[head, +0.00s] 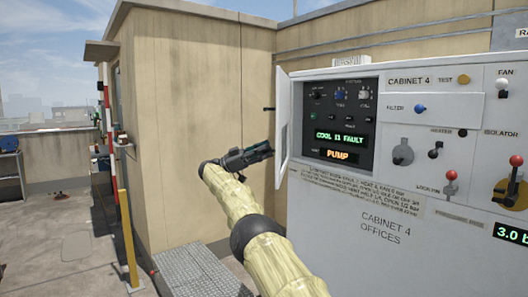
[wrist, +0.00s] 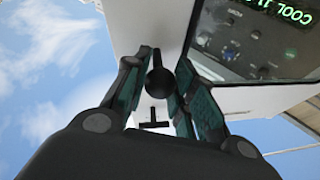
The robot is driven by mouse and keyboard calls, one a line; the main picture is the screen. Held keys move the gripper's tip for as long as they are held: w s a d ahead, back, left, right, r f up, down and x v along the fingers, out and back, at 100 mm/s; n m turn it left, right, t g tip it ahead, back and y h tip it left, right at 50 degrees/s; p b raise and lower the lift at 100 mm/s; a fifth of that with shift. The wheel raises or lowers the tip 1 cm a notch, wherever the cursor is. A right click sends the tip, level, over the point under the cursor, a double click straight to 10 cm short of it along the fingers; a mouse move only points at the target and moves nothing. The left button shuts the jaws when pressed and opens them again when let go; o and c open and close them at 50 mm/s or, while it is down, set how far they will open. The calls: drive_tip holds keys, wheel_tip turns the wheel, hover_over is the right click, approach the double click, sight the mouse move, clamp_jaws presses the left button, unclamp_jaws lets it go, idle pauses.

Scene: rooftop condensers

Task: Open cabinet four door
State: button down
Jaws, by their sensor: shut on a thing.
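Cabinet four (head: 375,235) is a white box labelled "CABINET 4 OFFICES" on the right of the head view. Its small white door (head: 284,128) is on the left of the dark control panel (head: 345,118), swung outward, and the panel is uncovered. My gripper (head: 268,150) is at the door's outer side. In the wrist view my gripper (wrist: 160,84) is shut on a round black knob (wrist: 161,82), with the white door (wrist: 150,25) behind it. How the knob joins the door is hidden.
Right of the panel are a blue filter knob (head: 420,109), a red-topped lever (head: 451,175) and the isolator handle (head: 514,172). A beige wall (head: 190,120) stands behind my arm. A yellow post (head: 128,240) and metal grating (head: 200,270) are lower left.

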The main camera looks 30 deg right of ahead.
drive_tip(key=shift+s+d+r, duration=0.15)
drive_tip(key=shift+d+r, duration=0.05)
drive_tip(key=c, duration=1.1)
unclamp_jaws()
drive_tip(key=shift+d+f, duration=0.15)
drive_tip(key=shift+c, duration=0.2)
drive_tip(key=shift+a, duration=0.2)
